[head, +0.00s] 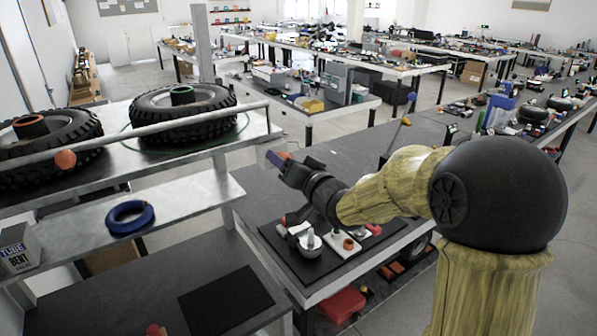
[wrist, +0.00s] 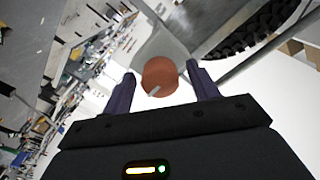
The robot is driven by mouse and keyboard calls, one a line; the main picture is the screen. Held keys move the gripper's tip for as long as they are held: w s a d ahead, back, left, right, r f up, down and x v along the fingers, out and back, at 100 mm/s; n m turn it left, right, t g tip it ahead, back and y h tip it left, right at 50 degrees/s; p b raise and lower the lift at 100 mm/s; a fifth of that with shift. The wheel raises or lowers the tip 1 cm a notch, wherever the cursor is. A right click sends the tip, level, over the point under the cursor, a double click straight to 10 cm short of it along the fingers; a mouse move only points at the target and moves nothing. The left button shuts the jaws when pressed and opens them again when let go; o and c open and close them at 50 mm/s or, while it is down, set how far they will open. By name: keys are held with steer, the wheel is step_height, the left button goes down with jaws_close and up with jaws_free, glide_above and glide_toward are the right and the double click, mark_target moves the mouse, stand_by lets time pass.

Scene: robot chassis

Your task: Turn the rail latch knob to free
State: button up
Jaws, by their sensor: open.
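The latch knob (wrist: 160,76) is a round orange-brown disc with a pale mark low on its face. In the wrist view it stands in front of a grey plate (wrist: 167,42), between the lines of my two purple fingers. My gripper (wrist: 161,72) is open, with a gap on both sides of the knob; I cannot tell how deep the knob sits between the fingertips. In the head view my gripper (head: 277,158) is beside the right end of the shelf, and a small orange patch shows at its tips, partly hidden by the fingers.
A grey rail (head: 200,120) runs along the shelf front, with an orange ball (head: 65,159) on it. Two tyres (head: 183,112) lie behind it. A blue ring (head: 129,216) is on the lower shelf. A workbench (head: 330,160) with small parts lies below my arm.

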steer(key=b+v, duration=0.3)
steer(key=v, duration=1.4)
steer(key=shift+b, duration=0.4)
steer(key=shift+s+d+f, duration=0.1)
steer(key=shift+d, duration=0.05)
steer(key=d+f+m+g+h, duration=0.1)
steer(key=d+f+g+h, duration=0.1)
steer(key=d+f+h, duration=0.4)
steer(key=d+f+m+g+h, duration=0.1)
steer(key=d+f+g+h, duration=0.15)
steer(key=f, duration=0.65)
steer(key=s+f+n+g+h, duration=0.1)
steer(key=s+f+n+g, duration=0.1)
steer(key=s+f+g, duration=0.6)
steer(key=s+f, duration=0.2)
steer(key=s, duration=0.2)
steer(key=shift+s+a, duration=0.2)
steer(key=shift+a, duration=0.2)
steer(key=shift+h, duration=0.25)
